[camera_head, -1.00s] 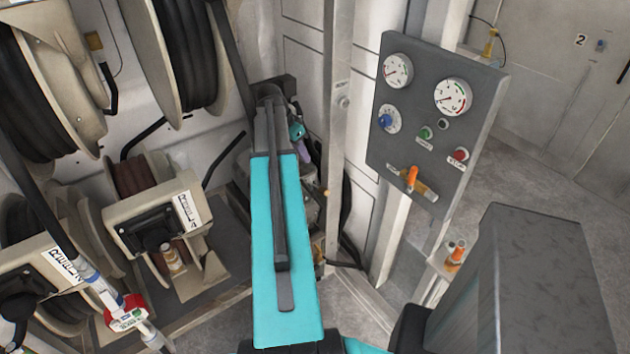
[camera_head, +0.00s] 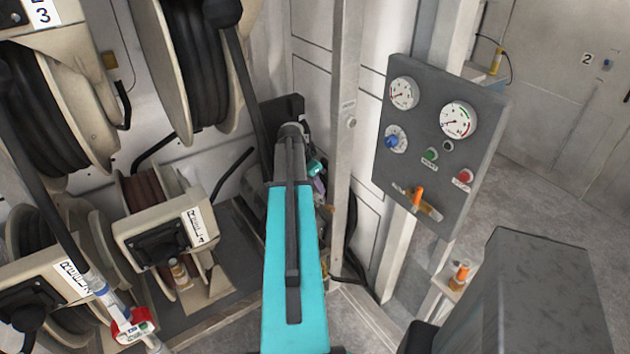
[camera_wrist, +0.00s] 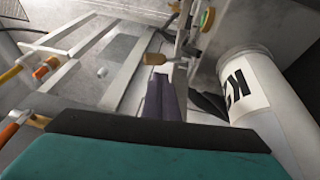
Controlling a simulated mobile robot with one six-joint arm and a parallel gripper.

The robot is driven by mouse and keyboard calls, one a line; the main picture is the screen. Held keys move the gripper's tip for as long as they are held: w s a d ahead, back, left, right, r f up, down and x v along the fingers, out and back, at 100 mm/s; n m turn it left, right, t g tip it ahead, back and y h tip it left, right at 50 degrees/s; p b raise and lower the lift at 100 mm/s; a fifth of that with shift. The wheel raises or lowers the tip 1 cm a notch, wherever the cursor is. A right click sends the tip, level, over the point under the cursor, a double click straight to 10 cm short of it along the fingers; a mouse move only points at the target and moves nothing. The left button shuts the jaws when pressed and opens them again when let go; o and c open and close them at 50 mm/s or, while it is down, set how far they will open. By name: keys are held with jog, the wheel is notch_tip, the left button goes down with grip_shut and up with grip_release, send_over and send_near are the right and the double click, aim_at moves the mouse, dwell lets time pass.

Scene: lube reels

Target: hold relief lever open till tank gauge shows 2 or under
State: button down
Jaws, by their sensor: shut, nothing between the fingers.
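The grey panel (camera_head: 391,171) in the head view carries a smaller gauge (camera_head: 404,93) and a larger gauge (camera_head: 458,118). Their needles and figures are too small to read surely, and I cannot tell which is the tank gauge. An orange-handled lever (camera_head: 417,197) stands upright low on the panel; I cannot tell whether it is the relief lever. My gripper (camera_head: 319,186) is partly hidden behind my arm, left of the panel. In the wrist view my gripper (camera_wrist: 165,84) is shut and empty, close below a brass-coloured knob (camera_wrist: 155,58); contact is unclear.
A white lettered cylinder (camera_wrist: 262,98) stands close right of my gripper in the wrist view. A pale post (camera_head: 346,150) rises between my arm and the panel. Hose reels (camera_head: 205,60) fill the left. An orange-topped fitting (camera_head: 460,275) sits below the panel.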

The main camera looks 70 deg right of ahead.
aim_at(328, 205)
jog(key=shift+a+p+x, duration=0.15)
jog(key=shift+p+x, duration=0.25)
jog(key=shift+x, duration=0.6)
jog(key=shift+a+p+x, duration=0.15)
jog(key=shift+p+x, duration=0.2)
jog(key=shift+x, duration=0.7)
jog(key=shift+a+p+x, duration=0.2)
jog(key=shift+p+x, duration=0.2)
jog(key=shift+x, duration=0.6)
jog(key=shift+s, duration=0.15)
